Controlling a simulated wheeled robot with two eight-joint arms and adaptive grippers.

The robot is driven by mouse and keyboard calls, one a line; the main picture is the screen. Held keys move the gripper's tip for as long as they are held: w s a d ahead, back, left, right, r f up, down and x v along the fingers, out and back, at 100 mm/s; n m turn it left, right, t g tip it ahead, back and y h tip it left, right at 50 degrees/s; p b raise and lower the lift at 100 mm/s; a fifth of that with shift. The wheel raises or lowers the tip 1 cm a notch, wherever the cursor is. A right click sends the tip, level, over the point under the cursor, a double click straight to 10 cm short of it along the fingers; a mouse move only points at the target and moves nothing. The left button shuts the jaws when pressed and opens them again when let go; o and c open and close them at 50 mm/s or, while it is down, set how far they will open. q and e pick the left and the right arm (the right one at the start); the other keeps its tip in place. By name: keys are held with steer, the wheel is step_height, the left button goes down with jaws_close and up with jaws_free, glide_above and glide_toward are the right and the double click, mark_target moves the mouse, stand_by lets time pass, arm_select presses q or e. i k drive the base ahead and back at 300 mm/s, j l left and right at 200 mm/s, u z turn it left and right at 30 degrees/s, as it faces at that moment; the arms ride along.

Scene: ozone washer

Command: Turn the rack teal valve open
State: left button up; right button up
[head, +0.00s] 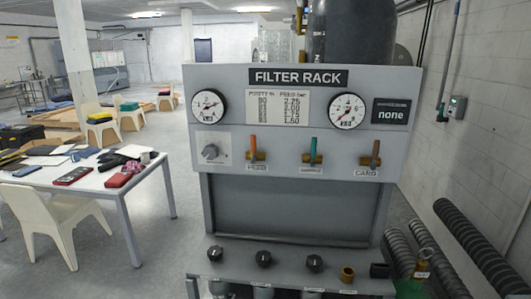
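The filter rack (300,197) stands in front of me as a grey panel with a "FILTER RACK" sign. The teal valve (313,149) is the middle of three lever valves on the panel. Its teal handle points upright above a brass body, with a small label under it. An orange-handled valve (254,147) is to its left and a brown-handled valve (375,152) to its right, both with upright handles. Neither of my grippers shows in the head view, and nothing touches the teal handle.
Two gauges (208,105) (347,111), a grey knob (211,152) and a display reading "none" (391,112) are on the panel. Black knobs (263,258) line the lower shelf. A white table (95,178) stands left; ribbed hoses (470,240) lie right.

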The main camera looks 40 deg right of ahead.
mark_target(314, 147)
steer(key=l+z, duration=0.1)
steer(key=z, duration=0.3)
steer(key=l+z, duration=0.1)
steer(key=z, duration=0.35)
steer(key=l+z, duration=0.1)
steer(key=z, duration=0.3)
steer(key=i+l+z, duration=0.1)
steer(key=z, duration=0.3)
